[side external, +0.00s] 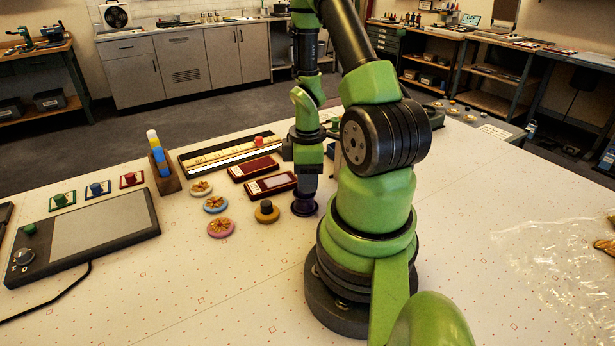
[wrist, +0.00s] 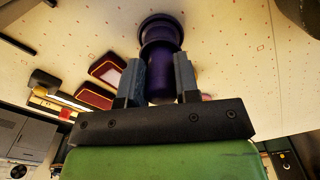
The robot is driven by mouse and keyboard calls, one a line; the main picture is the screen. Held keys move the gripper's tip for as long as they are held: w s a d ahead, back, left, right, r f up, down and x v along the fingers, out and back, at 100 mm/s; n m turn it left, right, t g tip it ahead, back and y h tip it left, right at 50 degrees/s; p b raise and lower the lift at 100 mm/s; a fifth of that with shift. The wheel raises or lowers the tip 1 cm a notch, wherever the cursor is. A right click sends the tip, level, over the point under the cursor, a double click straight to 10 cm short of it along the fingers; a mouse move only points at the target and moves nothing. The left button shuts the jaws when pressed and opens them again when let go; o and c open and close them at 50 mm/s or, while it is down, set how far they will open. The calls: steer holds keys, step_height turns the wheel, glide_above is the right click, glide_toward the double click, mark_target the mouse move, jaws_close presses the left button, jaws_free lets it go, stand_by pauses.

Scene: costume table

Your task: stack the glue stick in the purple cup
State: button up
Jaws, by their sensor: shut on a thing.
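My gripper (wrist: 160,80) is shut on a dark purple cylinder, which I take to be the glue stick (wrist: 160,88). It stands between the two blue-grey fingers in the wrist view. At its far end is a wider dark purple round piece with a rim, which I take to be the purple cup (wrist: 158,24). The cup shows below my gripper in the side view (side external: 304,207), on the table. Stick and cup look in line and nearly the same colour. I cannot tell where one ends or how deep the stick sits.
A brown disc with a dark knob (side external: 266,211) stands left of the cup. Several round decorated pieces (side external: 221,227) and dark red boxes (side external: 269,184) lie nearby. A wooden holder (side external: 165,178), a long tray (side external: 190,168) and a tablet (side external: 95,235) are further left.

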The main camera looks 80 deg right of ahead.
steer(key=shift+f, duration=0.3)
steer(key=o, duration=0.9)
steer(key=shift+r, duration=0.1)
step_height(320, 180, up, 12)
steer(key=w+a+r+m+t+h, duration=0.1)
steer(key=w+a+r+m+t, duration=0.2)
steer(key=w+a+r, duration=0.35)
steer(key=s+a+r+m+t+y, duration=0.1)
steer(key=a+r, duration=0.1)
steer(key=a, duration=0.2)
steer(key=s+a+r+m+t+y, duration=0.1)
steer(key=s+a+r, duration=0.1)
steer(key=a, duration=0.3)
steer(key=s+a+r+m+t+y, duration=0.1)
steer(key=a+r+m+t, duration=0.1)
steer(key=a+r, duration=0.1)
steer(key=shift+s+a+r, duration=0.1)
steer(key=shift+s+a, duration=0.05)
steer(key=shift+a, duration=0.3)
steer(key=shift+s+a+r, duration=0.1)
steer(key=shift+s+a, duration=0.05)
steer(key=shift+a, duration=0.3)
